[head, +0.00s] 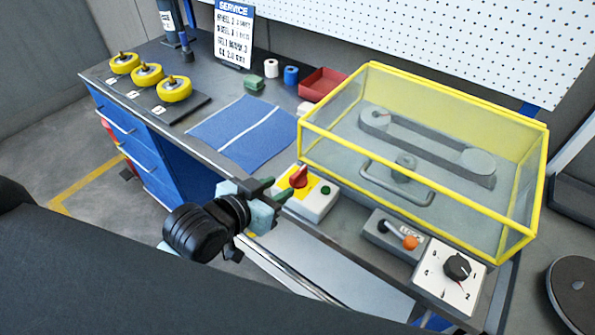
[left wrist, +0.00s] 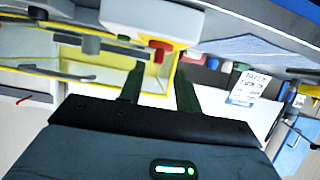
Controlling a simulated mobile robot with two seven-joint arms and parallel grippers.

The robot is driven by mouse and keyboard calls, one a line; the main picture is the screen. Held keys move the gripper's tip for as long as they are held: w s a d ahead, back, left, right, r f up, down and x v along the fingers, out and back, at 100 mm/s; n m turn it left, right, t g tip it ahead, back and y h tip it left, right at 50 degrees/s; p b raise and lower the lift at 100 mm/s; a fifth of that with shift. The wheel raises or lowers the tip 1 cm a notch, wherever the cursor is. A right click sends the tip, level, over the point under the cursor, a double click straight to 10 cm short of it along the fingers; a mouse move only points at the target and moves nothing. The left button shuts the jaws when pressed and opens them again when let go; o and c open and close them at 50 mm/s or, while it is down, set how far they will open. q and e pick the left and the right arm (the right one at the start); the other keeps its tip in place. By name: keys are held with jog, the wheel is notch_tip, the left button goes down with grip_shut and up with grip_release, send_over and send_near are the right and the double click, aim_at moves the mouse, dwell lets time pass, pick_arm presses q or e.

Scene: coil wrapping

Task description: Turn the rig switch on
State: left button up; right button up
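The rig switch is a red rotary knob (head: 298,177) on a yellow plate, on top of a white box (head: 318,207) with a small green button. The box stands at the bench's front edge, before the yellow-framed clear guard (head: 335,150). My left gripper (head: 275,190) is just left of the knob, its dark green fingers pointing at it. In the left wrist view the fingers are apart, and the red knob (left wrist: 160,45) shows near their tips, between them. I cannot tell whether they touch it. My right gripper is not in view.
Right of the switch are a grey lever box with an orange knob (head: 410,242) and a white dial panel (head: 450,276). The guard covers a belt and pulleys (head: 425,145). A blue mat (head: 240,132), yellow rollers (head: 147,75) and a red tray (head: 322,84) lie further back.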

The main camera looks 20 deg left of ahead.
aim_at(298, 173)
pick_arm(q)
jog(key=shift+t, duration=0.3)
jog(key=shift+r+x, duration=0.2)
jog(key=shift+x, duration=1.15)
jog(key=shift+r+x, duration=0.2)
jog(key=shift+x, duration=1.15)
jog(key=shift+r+x, duration=0.2)
jog(key=shift+x, duration=1.1)
jog(key=shift+w+d, duration=0.2)
jog(key=shift+c, duration=0.4)
grip_shut()
